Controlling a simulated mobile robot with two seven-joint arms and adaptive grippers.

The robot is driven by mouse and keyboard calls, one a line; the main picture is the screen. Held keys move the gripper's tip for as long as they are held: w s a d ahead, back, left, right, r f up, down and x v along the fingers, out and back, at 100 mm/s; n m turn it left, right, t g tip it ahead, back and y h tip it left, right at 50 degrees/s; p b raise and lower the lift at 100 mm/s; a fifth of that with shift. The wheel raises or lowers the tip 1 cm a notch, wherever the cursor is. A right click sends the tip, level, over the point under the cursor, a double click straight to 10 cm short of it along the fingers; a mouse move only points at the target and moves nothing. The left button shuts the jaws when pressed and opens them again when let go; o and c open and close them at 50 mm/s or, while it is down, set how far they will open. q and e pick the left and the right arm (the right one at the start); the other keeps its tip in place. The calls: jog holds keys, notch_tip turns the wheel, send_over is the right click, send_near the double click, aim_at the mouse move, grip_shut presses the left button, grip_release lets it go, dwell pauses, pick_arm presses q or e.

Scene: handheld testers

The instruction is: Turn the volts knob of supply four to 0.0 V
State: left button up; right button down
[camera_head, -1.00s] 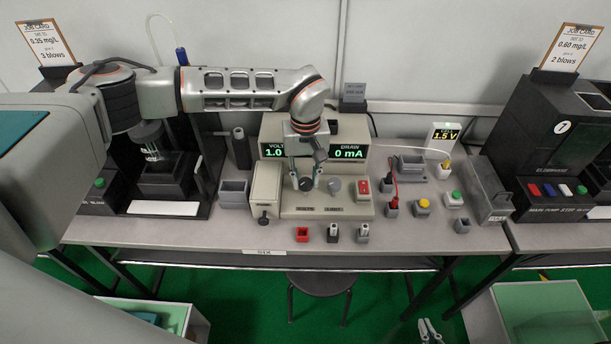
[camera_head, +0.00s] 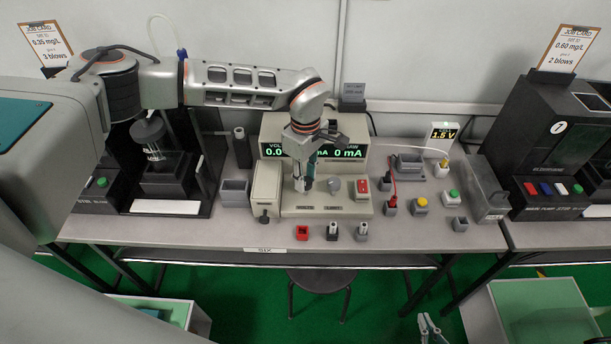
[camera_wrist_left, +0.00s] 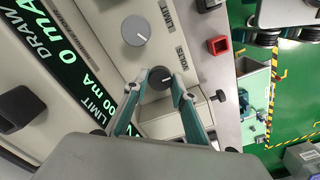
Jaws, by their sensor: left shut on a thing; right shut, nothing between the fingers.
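The beige power supply (camera_head: 352,129) stands on the bench with a green-lit display. Its volts readout (camera_head: 272,152) shows 0.0, partly covered by my arm; the draw readout (camera_head: 348,153) shows 0 mA. My left gripper (camera_head: 303,185) points down at the supply's front panel. In the left wrist view, my left gripper (camera_wrist_left: 160,76) is shut on the dark volts knob (camera_wrist_left: 159,80), a finger on each side. The grey limit knob (camera_wrist_left: 136,30) sits beside it, untouched. My right gripper (camera_head: 429,322) is shut and empty at the bottom, below the bench front.
A label (camera_head: 264,251) on the bench edge reads SIX. A red switch (camera_head: 362,188) is right of the knobs. A red socket (camera_head: 302,233) and two dark ones stand in front. A small tester (camera_head: 442,136) reads 1.5 V. Black machines flank the bench.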

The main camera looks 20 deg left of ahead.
pick_arm(q)
jog(key=shift+n, duration=0.3)
dwell(0.4)
jog(key=o, duration=1.1)
jog(key=shift+r, duration=0.1)
notch_tip(320, 180, up, 12)
jog(key=shift+f, duration=0.1)
